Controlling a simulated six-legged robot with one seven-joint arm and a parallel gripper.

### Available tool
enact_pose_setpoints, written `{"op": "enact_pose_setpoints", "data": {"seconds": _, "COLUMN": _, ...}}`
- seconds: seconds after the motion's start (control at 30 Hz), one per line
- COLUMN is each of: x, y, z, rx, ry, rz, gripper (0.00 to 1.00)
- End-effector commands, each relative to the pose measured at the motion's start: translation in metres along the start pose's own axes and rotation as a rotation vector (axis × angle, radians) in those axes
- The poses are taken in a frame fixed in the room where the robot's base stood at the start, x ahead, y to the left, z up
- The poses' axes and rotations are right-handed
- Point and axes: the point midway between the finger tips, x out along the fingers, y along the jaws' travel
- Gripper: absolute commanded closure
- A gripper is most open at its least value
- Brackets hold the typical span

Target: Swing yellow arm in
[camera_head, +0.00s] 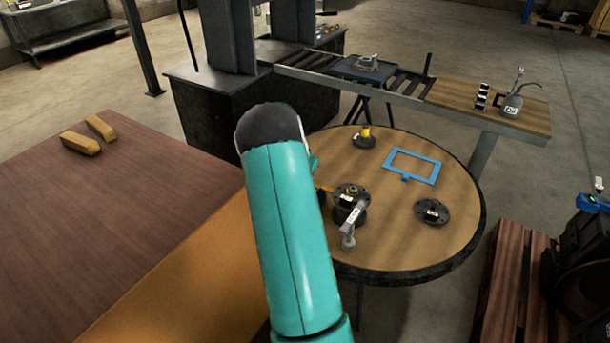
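A round wooden turntable-like table (385,215) with a dark rim stands right of centre. On it is a dark hub-like fitting (350,192) with a grey handle-shaped piece (350,222) in front. A short yellow bar (324,188) shows at the fitting's left, partly hidden by my teal arm; I cannot tell whether it is the yellow arm. Another dark piece with an upright yellow part (365,133) stands at the table's back. My teal arm link crosses the centre, and my gripper does not show, so its state and any contact are hidden.
A blue rectangular frame (413,166) and a dark round flange (432,212) lie on the round table. A brown bench (110,220) with two wooden blocks (88,137) fills the left. A roller conveyor (340,78) runs behind. Wooden pallet slats (505,285) stand at right.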

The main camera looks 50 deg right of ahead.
Motion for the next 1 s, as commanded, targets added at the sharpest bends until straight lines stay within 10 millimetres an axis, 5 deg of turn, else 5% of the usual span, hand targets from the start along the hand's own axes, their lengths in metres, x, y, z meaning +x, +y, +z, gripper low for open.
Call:
{"op": "enact_pose_setpoints", "data": {"seconds": 0.47, "x": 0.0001, "y": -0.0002, "z": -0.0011, "rx": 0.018, "ry": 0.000, "rz": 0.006, "gripper": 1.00}}
{"op": "enact_pose_setpoints", "data": {"seconds": 0.5, "x": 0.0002, "y": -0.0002, "z": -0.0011, "rx": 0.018, "ry": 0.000, "rz": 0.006, "gripper": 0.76}}
{"op": "enact_pose_setpoints", "data": {"seconds": 0.6, "x": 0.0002, "y": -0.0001, "z": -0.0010, "rx": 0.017, "ry": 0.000, "rz": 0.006, "gripper": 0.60}}
{"op": "enact_pose_setpoints", "data": {"seconds": 1.0, "x": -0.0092, "y": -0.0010, "z": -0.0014, "rx": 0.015, "ry": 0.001, "rz": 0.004, "gripper": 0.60}}
